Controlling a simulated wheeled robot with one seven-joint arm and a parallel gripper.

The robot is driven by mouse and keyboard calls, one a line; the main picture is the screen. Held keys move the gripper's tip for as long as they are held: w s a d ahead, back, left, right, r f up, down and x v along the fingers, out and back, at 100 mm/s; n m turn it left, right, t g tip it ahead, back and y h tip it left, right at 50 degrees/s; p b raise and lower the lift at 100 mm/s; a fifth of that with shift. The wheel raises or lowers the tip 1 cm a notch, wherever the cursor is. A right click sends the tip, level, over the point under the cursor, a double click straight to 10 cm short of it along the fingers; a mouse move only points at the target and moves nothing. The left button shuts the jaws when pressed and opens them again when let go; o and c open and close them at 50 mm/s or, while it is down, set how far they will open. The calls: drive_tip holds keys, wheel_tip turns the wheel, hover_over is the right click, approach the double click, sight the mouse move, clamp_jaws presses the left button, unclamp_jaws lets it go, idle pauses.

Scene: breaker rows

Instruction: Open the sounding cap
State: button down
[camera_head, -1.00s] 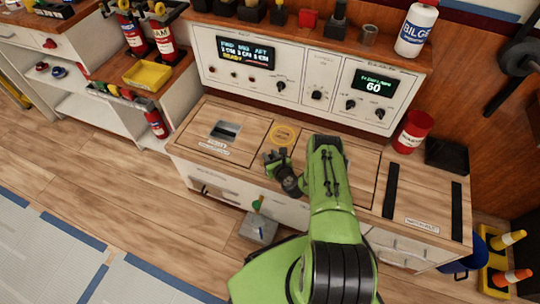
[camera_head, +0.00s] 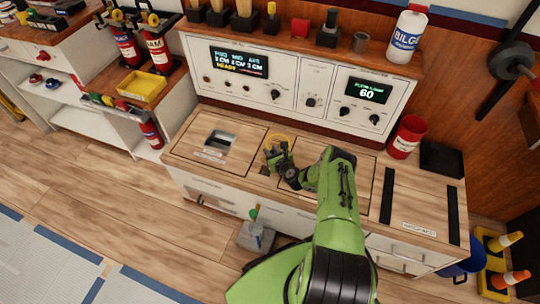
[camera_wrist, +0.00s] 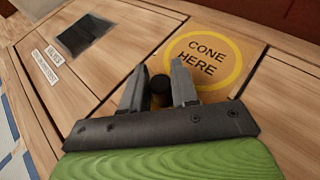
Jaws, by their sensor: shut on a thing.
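A small dark round-topped piece (camera_wrist: 159,84) with a yellow-brown lower part sits between my fingers in the wrist view. It looks like the sounding cap, but its base is hidden by my gripper. My gripper (camera_wrist: 160,86) is shut on it. In the head view my gripper (camera_head: 277,158) is low over the countertop, partly covering the yellow ring, and the cap cannot be made out. A small dark square patch (camera_head: 264,170) shows on the countertop just below my gripper; I cannot tell whether it is an opening.
A square recess (camera_head: 219,139) is in the countertop to the left. The control panel (camera_head: 290,85) rises behind. A red can (camera_head: 407,137) and a black bin (camera_head: 442,159) stand at the right.

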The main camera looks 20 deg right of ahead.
drive_tip(key=c, duration=0.9)
unclamp_jaws()
drive_tip(key=shift+c, duration=0.2)
drive_tip(key=p+v, duration=0.7)
drive_tip(key=v, duration=0.8)
drive_tip(key=shift+s+r, duration=0.25)
drive_tip(key=shift+s, duration=0.1)
